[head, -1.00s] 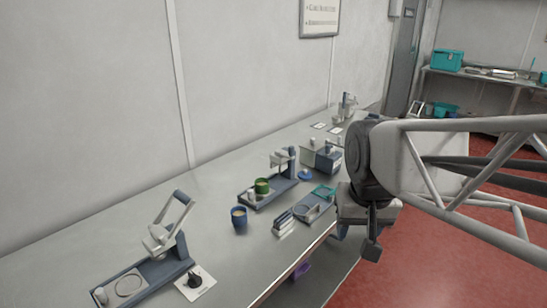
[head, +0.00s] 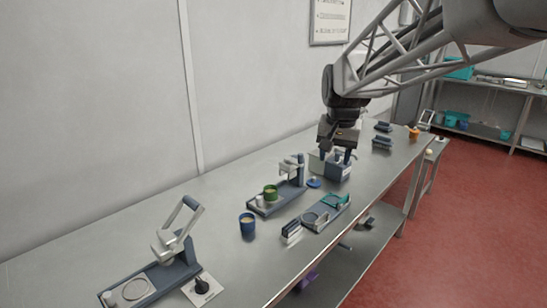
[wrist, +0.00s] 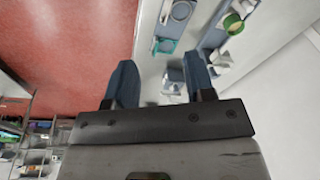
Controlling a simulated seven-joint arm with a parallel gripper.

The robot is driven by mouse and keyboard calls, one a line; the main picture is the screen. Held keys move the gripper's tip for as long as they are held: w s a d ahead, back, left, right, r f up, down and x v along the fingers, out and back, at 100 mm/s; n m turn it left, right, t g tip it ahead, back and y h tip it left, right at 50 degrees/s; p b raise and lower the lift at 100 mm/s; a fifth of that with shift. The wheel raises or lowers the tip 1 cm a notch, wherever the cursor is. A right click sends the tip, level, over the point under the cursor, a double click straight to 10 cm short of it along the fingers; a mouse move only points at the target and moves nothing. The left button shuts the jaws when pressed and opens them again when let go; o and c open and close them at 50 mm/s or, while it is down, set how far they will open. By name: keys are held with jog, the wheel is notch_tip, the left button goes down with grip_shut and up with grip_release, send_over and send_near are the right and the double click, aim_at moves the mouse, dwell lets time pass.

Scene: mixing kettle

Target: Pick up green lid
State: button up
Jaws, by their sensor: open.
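A round green item (head: 270,192) with a pale top stands on a dark blue stand on the table. It also shows at the top right of the wrist view (wrist: 233,22). I cannot tell whether it is the green lid or a green cup, and I see no other clear green lid. My gripper (head: 336,156) is open, with its fingers pointing down over a grey-blue box (head: 332,171), to the right of and behind the green item. In the wrist view, my gripper (wrist: 160,72) has two spread dark blue fingers and holds nothing.
A small blue lid (head: 314,183) lies near the box. A blue cup (head: 247,224), a tray with a teal piece (head: 328,212) and a stand with a raised lever (head: 172,250) are on the table.

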jog(key=w+a+f+m, duration=0.1)
jog(key=w+f+m, duration=0.15)
jog(key=w, duration=1.15)
jog(key=w+a+f+m, duration=0.1)
jog(key=w+f, duration=0.3)
jog(key=w, duration=1)
jog(key=shift+m+g, duration=0.75)
jog(key=shift+g, duration=0.15)
jog(key=w+f, duration=0.5)
jog(key=w, duration=0.1)
jog(key=w+a+f, duration=0.1)
jog(key=w+f, duration=1)
jog(key=shift+w+a, duration=0.2)
jog(key=shift+w, duration=0.15)
jog(key=shift+w+f, duration=0.1)
jog(key=shift+f, duration=0.2)
jog(key=shift+f, duration=0.1)
jog(key=shift+f, duration=1.2)
jog(key=shift+f, duration=0.15)
